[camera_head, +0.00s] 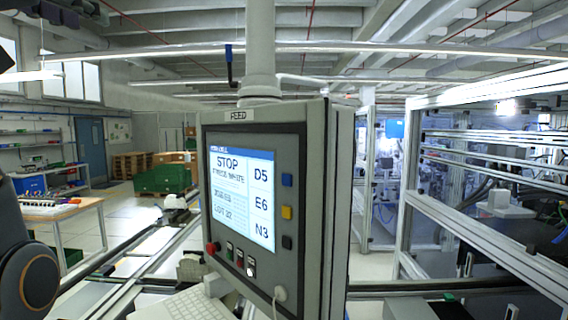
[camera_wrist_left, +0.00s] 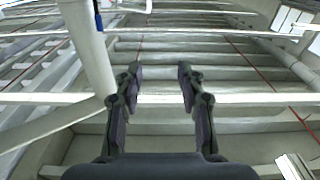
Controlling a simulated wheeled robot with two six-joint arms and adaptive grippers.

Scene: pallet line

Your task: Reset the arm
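My left gripper (camera_wrist_left: 158,72) is open and empty in the left wrist view, its two dark fingers apart and pointing up toward the ceiling beams. In the head view, my left arm (camera_head: 28,275) shows at the lower left edge; a dark part at the upper left edge may belong to its gripper. My right gripper is not clearly seen. The control panel (camera_head: 330,200), labelled FEED, stands in the middle. Its screen (camera_head: 242,195) reads STOP, PRESS WHITE, with D5, E6 and N3 on the right. A white button (camera_head: 250,266) sits below the screen.
A blue button (camera_head: 287,180), a yellow button (camera_head: 286,212) and a red knob (camera_head: 212,248) are on the panel. A keyboard (camera_head: 185,305) lies below. A workbench (camera_head: 75,210) and green crates (camera_head: 160,180) stand at left. A metal frame (camera_head: 480,230) fills the right.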

